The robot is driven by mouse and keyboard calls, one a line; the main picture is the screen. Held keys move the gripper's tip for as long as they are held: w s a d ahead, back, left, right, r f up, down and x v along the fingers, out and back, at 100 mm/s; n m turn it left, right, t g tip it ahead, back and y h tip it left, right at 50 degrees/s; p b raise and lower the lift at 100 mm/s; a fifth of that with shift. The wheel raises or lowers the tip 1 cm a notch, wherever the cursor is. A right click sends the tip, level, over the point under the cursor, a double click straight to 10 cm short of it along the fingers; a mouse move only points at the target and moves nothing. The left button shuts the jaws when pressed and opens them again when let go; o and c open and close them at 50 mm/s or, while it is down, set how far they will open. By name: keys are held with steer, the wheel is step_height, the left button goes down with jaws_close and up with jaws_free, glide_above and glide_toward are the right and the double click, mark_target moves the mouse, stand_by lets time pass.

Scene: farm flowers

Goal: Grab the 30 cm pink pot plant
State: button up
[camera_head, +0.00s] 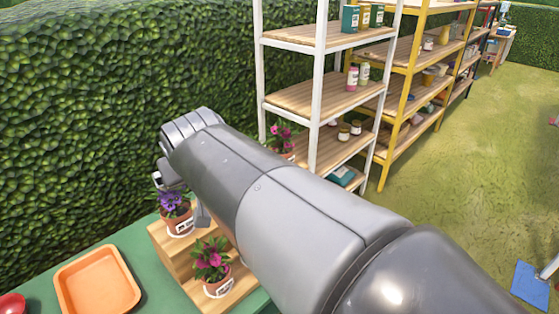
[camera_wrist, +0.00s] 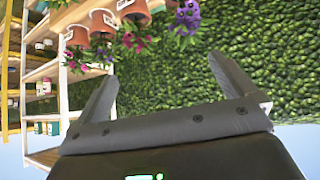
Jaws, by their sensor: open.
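In the head view, a pink-flowered plant in a terracotta pot (camera_head: 217,287) stands on the lower front of a wooden step stand. A second pink-flowered pot (camera_head: 284,147) shows behind my arm, by the white shelf. A purple-flowered pot (camera_head: 178,222) stands higher on the stand, close to my gripper. The pot labels are too small to read, so I cannot tell which pot is 30 cm. In the wrist view, my gripper (camera_wrist: 163,68) is open and empty, its fingers wide apart. Pink flowers (camera_wrist: 135,40) and purple flowers (camera_wrist: 187,22) appear upside down beyond the fingers, along the top.
The wooden step stand (camera_head: 163,244) rests on a green table (camera_head: 146,285). An orange tray (camera_head: 98,282) and part of a red bowl (camera_head: 12,304) lie to the left. A tall hedge (camera_head: 90,110) rises behind. White shelves (camera_head: 318,95) with jars stand behind my arm.

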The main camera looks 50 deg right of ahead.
steer(key=w+d+r+m+t+h, duration=0.1)
steer(key=w+d+t+h, duration=0.15)
steer(key=w+d, duration=0.75)
steer(key=w+d+r+m+t+h, duration=0.1)
steer(key=d+t+h, duration=0.15)
steer(key=d, duration=1.65)
steer(key=s+d+f+n+t+y, duration=0.1)
steer(key=s+d+f+t, duration=0.1)
steer(key=d, duration=0.3)
steer(key=s+d+f+t+y, duration=0.1)
steer(key=d+f, duration=0.2)
steer(key=d, duration=0.1)
step_height(320, 180, down, 19)
steer(key=shift+t+y, duration=0.3)
steer(key=shift+t, duration=0.1)
steer(key=x, duration=0.4)
steer(key=shift+w+d+f, duration=0.15)
steer(key=shift+w+d, duration=0.15)
steer(key=x, duration=0.5)
steer(key=shift+w+d, duration=0.25)
steer(key=shift+d, duration=0.15)
steer(key=c, duration=1.3)
steer(key=shift+r, duration=0.2)
